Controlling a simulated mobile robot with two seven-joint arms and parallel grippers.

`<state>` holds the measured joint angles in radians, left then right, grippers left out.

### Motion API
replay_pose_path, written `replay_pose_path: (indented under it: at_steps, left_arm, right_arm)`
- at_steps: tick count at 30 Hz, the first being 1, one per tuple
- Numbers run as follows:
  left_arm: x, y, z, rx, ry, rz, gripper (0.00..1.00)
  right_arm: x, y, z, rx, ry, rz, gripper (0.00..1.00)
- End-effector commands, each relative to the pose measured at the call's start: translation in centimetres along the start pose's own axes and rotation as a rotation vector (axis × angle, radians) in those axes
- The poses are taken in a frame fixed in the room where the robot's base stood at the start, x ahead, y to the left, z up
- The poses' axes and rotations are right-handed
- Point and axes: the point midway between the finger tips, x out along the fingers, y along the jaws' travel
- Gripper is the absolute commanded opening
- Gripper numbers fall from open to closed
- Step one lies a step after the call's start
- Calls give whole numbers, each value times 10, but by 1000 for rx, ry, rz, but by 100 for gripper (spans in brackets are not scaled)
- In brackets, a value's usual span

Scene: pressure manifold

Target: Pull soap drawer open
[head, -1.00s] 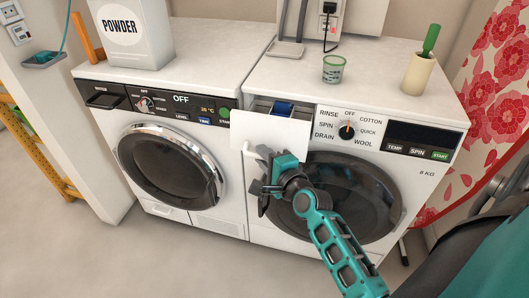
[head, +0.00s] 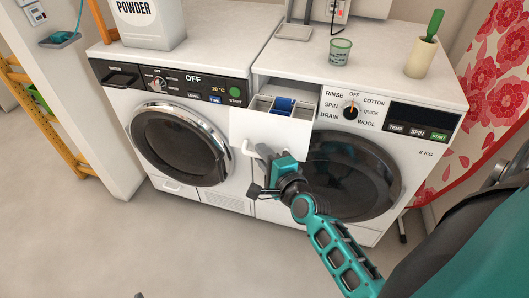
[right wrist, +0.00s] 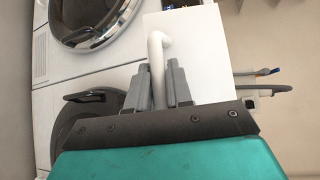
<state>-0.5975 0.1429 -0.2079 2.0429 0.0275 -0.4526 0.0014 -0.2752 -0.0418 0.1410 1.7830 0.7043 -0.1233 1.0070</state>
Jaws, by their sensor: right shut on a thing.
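The soap drawer (head: 268,130) of the right-hand washing machine is pulled out. Its white front stands clear of the machine, and open compartments with a blue insert (head: 284,106) show behind it. My right gripper (head: 262,160) is at the white handle (head: 248,149) on the drawer front. In the right wrist view its fingers (right wrist: 160,88) are closed around the handle bar (right wrist: 157,55), one on each side. The drawer's white front panel (right wrist: 203,55) shows behind them. My left gripper is not in view.
The left machine (head: 180,135) stands close beside the drawer. A glass cup (head: 340,52) and a beige holder with a green handle (head: 422,57) stand on top of the right machine. The floor in front (head: 130,245) is clear.

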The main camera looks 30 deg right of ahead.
Motion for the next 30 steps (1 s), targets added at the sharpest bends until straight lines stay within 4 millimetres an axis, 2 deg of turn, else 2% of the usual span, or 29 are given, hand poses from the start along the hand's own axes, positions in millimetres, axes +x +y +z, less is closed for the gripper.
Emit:
replay_pose_path:
  at_steps: [6, 7, 12, 23, 26, 30]
  left_arm:
    - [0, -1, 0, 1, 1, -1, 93]
    - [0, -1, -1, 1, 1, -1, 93]
    - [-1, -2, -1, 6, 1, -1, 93]
    - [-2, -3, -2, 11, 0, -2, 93]
    - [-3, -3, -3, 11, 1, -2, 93]
    - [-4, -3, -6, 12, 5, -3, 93]
  right_arm:
    - [0, 1, 0, 0, -1, 1, 0]
    - [0, 1, 0, 0, -1, 1, 22]
    - [0, 0, 0, 0, 0, 1, 38]
    - [-6, 1, 0, -1, 0, 2, 39]
    - [-17, 0, 0, -2, 0, 3, 39]
    - [-43, 1, 0, -3, 0, 4, 39]
